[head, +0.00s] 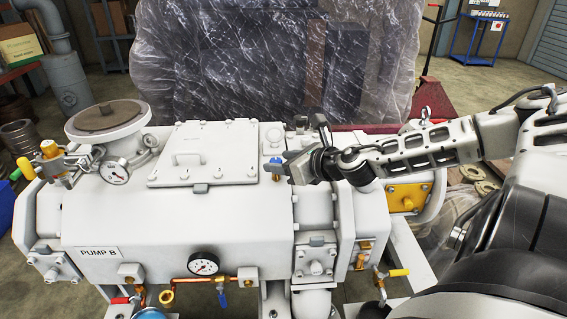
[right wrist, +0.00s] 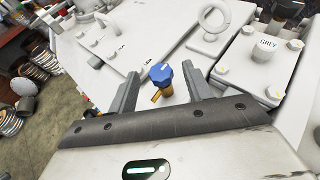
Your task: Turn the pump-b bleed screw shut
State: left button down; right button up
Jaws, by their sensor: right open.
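The bleed screw (head: 276,164) has a blue knob on a brass stem and stands on top of the white pump labelled PUMP B (head: 215,224). In the right wrist view its blue knob (right wrist: 161,72) shows between the two grey fingers, with a gap on each side. My right gripper (head: 287,168) is open at the screw, its arm coming in from the right. The fingers look apart from the knob. The lower stem is partly hidden in the head view. My left gripper is not in view.
A hatch cover with a handle (head: 203,152) lies left of the screw. A flanged port (head: 108,118) and a dial gauge (head: 115,171) stand further left. Another gauge (head: 203,263) is on the pump's front. A plastic-wrapped load (head: 275,60) stands behind. A lifting ring (right wrist: 213,19) rises near the screw.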

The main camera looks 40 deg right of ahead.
jog(key=c, duration=1)
